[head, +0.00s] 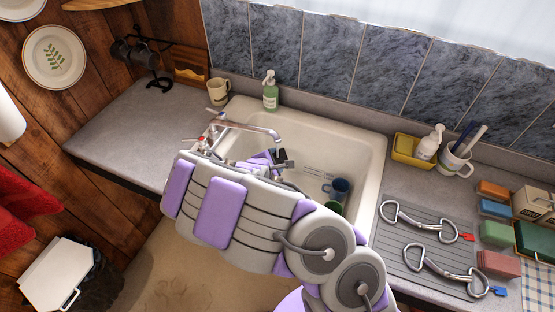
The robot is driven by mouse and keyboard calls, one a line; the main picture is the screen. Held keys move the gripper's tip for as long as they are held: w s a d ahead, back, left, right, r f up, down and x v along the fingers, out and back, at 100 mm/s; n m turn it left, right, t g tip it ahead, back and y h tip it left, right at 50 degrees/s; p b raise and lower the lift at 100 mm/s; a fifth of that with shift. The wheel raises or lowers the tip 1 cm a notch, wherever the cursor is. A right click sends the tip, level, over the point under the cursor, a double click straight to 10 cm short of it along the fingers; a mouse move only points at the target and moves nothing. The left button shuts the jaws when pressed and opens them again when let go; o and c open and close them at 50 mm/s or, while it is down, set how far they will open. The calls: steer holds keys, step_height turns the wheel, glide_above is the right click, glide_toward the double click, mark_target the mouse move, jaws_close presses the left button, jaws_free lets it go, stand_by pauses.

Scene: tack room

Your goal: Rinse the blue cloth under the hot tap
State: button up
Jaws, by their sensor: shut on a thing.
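The tap (250,127) has a chrome spout reaching over the white sink (370,150). A red-marked handle (201,143) is at its near side and a blue mark (221,115) at its far side. My gripper (279,158) is in the sink just below the spout's end, largely hidden by my arm. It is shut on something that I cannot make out. No blue cloth shows clearly in it. A small blue block-like item (495,208) lies on the right counter; I cannot tell whether it is cloth. I cannot make out running water.
Metal bits lie on a grey ribbed mat (425,234) at right. The left counter (140,137) is mostly clear.

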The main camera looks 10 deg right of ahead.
steer(key=shift+a, duration=0.15)
steer(key=shift+d+b, duration=0.5)
steer(key=shift+d, duration=0.75)
steer(key=shift+a+b, duration=0.55)
steer(key=shift+a, duration=0.4)
steer(key=shift+d+b, duration=0.5)
steer(key=shift+d, duration=0.4)
steer(key=shift+s+a+b, duration=0.1)
steer(key=shift+a+b, duration=0.45)
steer(key=shift+b, duration=0.1)
steer(key=shift+d+b, duration=0.45)
steer(key=shift+d, duration=0.2)
steer(key=shift+s, duration=0.1)
steer(key=shift+s+a+b, duration=0.1)
steer(key=shift+a+b, duration=0.2)
steer(key=shift+b, duration=0.25)
steer(key=shift+d, duration=0.15)
